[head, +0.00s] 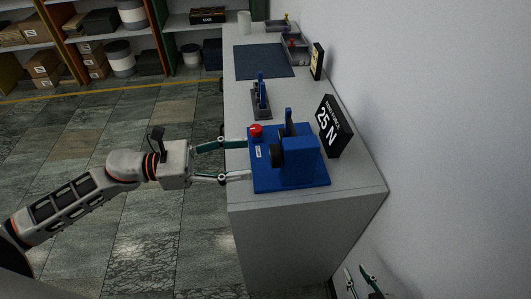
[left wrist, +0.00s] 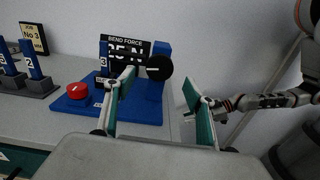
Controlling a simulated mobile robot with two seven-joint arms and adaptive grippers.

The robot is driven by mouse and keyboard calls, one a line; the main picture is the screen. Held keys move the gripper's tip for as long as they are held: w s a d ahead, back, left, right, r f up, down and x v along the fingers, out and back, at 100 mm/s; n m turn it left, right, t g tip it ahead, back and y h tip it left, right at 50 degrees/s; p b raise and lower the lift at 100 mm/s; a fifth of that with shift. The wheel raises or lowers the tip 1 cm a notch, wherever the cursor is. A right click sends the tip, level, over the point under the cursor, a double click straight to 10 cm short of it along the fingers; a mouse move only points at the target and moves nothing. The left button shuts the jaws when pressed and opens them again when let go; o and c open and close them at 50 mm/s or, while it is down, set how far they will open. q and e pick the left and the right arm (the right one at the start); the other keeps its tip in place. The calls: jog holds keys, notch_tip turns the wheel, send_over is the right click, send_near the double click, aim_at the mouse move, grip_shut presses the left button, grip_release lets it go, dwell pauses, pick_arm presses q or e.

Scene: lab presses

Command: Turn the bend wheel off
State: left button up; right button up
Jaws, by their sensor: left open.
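The blue bend press (head: 300,165) stands on the near end of the grey bench. Its black wheel (head: 277,156) faces my left gripper. In the left wrist view the wheel (left wrist: 159,67) carries a short white mark that looks about level. A red button (head: 255,130) sits on the press's base; it also shows in the left wrist view (left wrist: 77,91). My left gripper (head: 247,160) is open, its fingertips at the base's left edge, short of the wheel. Between its fingers (left wrist: 158,92) nothing is held. My right gripper (head: 359,272) is open and empty, low beyond the bench's near end.
A black "25 N" sign (head: 334,126) stands behind the press by the wall. A smaller dark stand with a blue upright (head: 261,98) is farther along the bench. Beyond lie a dark mat (head: 264,62) and grey trays (head: 295,48). The floor left of the bench is clear.

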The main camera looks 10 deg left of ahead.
aim_at(271, 155)
pick_arm(q)
jog(key=p+x, duration=0.1)
jog(key=x, duration=0.4)
jog(key=shift+d+r+p, duration=0.1)
jog(key=shift+r+p, duration=0.05)
jog(key=shift+p, duration=0.2)
jog(key=shift+w+d, duration=0.25)
jog(key=shift+d, duration=0.35)
jog(key=c, duration=1.1)
